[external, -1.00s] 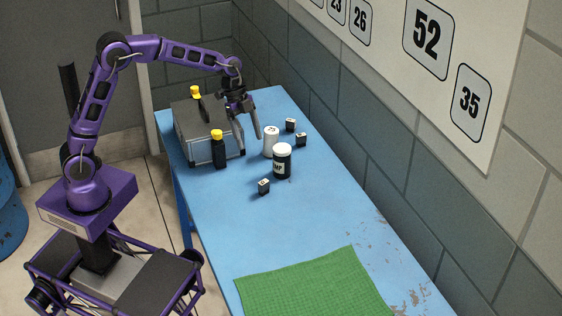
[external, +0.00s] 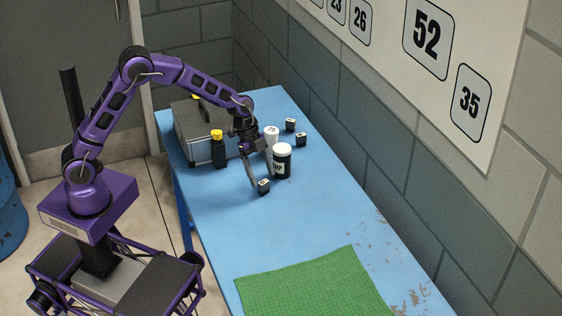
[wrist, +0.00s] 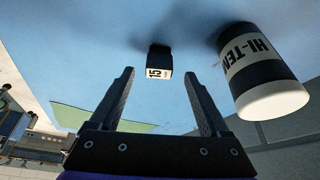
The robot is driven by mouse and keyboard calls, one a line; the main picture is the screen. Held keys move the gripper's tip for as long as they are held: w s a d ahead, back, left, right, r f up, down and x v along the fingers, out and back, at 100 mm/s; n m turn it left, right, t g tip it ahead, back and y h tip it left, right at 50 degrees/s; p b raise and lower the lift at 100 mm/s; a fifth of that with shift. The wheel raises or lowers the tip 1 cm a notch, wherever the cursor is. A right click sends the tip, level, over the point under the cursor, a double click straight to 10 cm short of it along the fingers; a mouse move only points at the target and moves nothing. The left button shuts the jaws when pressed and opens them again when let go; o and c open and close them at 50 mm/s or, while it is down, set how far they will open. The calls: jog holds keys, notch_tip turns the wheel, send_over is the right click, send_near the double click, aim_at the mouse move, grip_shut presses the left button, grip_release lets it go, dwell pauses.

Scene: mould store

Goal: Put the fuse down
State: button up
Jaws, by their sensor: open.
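A small black block with a white marked face, likely the fuse (external: 263,186), stands on the blue table (external: 220,215). It also shows in the wrist view (wrist: 158,62), framed between the fingertips and seemingly just beyond them. My gripper (external: 260,179) is open and empty, reaching down close over this block. In the wrist view both fingers (wrist: 160,76) are spread wide, one on each side of the block. I cannot tell whether either finger touches it. Two similar black blocks (external: 291,125) (external: 301,139) stand farther back near the wall.
A black jar with a white lid (external: 282,162) stands close right of my gripper; it shows in the wrist view (wrist: 262,72). A white can (external: 271,132) is behind it. A green mat (external: 310,285) lies in front.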

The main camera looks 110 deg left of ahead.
aim_at(263, 181)
jog(key=x, duration=0.4)
jog(key=shift+s+f, duration=0.1)
jog(key=shift+f, duration=0.1)
grip_shut()
